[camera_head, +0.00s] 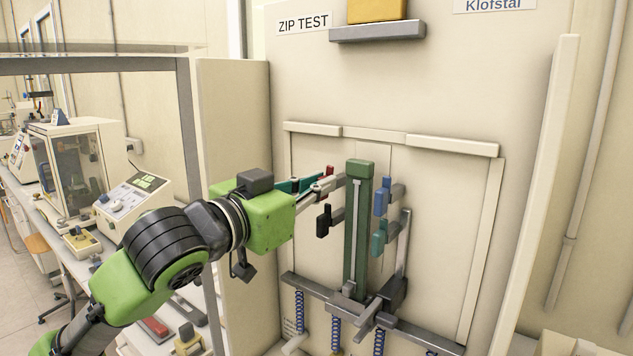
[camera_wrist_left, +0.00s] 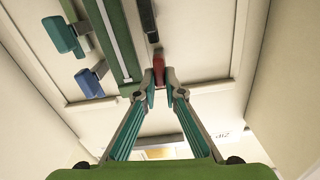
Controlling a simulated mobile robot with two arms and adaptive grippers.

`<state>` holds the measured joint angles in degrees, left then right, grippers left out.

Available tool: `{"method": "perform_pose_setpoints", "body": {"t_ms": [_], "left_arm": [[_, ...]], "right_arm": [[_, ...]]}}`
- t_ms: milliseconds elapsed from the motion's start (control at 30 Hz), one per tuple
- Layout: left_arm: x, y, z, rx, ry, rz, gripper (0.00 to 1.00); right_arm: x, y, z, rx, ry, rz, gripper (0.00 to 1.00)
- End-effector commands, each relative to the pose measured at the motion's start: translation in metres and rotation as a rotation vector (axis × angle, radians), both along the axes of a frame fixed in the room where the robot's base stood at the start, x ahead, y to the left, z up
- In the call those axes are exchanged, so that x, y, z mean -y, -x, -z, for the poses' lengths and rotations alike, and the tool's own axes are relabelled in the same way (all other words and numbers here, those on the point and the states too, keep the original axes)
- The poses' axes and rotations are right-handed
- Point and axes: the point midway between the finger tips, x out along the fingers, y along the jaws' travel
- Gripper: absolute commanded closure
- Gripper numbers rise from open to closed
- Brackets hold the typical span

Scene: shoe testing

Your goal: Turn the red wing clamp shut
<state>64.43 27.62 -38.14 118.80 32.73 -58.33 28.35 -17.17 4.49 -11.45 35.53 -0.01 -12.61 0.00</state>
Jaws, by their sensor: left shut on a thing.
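The red wing clamp (camera_head: 329,170) is at the upper left of the upright green bar (camera_head: 357,235) on the zip test panel. Only a small red part of it shows beside my fingers in the head view. In the left wrist view the red clamp (camera_wrist_left: 158,66) stands between the tips of my left gripper (camera_wrist_left: 160,90). My left gripper (camera_head: 326,186) is shut on it, reaching in from the left. How far the clamp is turned cannot be told. My right gripper is not in view.
A black clamp (camera_head: 323,222) sits just below the red one. A blue clamp (camera_head: 381,197) and a teal clamp (camera_head: 379,239) are right of the green bar. A grey crossbar with blue springs (camera_head: 336,335) is below. Instruments (camera_head: 133,195) stand on a bench at left.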

Motion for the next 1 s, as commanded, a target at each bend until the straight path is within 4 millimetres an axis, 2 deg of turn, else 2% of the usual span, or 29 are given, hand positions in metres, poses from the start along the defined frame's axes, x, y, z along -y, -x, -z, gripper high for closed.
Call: {"method": "perform_pose_setpoints", "body": {"t_ms": [1000], "left_arm": [[0.007, 0.006, 0.003, 0.552, -0.758, 0.001, 1.00]], "right_arm": [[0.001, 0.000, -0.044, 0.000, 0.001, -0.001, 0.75]]}}
